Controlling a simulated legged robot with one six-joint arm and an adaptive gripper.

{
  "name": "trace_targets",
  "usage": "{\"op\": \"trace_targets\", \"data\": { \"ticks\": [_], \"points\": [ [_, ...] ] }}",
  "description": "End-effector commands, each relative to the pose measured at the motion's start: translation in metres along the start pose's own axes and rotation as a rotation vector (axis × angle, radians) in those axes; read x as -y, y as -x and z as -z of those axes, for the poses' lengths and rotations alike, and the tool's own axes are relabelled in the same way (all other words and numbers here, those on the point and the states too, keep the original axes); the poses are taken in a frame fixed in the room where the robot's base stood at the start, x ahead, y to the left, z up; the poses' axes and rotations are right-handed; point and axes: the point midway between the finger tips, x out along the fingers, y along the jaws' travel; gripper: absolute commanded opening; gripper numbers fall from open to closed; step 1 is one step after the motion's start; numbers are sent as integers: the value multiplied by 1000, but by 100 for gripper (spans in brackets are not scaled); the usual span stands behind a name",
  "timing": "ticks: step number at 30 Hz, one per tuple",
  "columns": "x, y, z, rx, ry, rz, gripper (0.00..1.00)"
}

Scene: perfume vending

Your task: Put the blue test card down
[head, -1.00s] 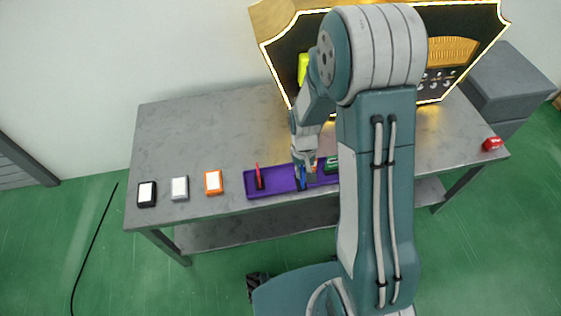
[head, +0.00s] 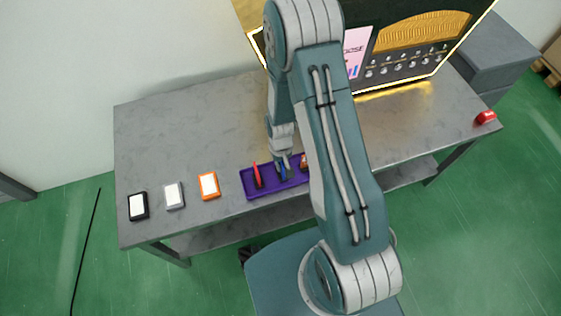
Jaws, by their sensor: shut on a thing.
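The blue test card (head: 286,173) stands upright in the purple tray (head: 248,190) near the table's front edge. My gripper (head: 283,164) points down over the tray and is shut on the blue card at its top. The fingers are small in the view and partly cover the card. A red card (head: 257,173) stands in the tray just left of the blue one. An orange item (head: 304,161) shows to the right, partly behind my arm. The right part of the tray is hidden by my arm.
On the grey table (head: 160,130), orange (head: 209,185), white (head: 174,195) and black (head: 138,206) cards or boxes lie left of the tray. A lit vending panel (head: 420,50) stands at the back right. A red object (head: 485,117) lies at the right edge. The table's left rear is clear.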

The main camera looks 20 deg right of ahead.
Motion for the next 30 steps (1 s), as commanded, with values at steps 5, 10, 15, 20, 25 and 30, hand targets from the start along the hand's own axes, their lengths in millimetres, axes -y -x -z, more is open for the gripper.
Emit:
{"op": "trace_targets", "data": {
  "ticks": [5, 10, 15, 20, 25, 30],
  "points": [
    [-2, 0, 0, -1, -1, 2, 0],
    [0, -1, 1, -1, -1, 0, 32],
    [0, -1, 1, -1, 0, 0, 44],
    [0, -1, 1, -1, 0, 0, 44],
    [-1, 6, 1, -4, -1, 0, 44],
    [0, 32, 1, -6, -1, 0, 44]
  ]
}}
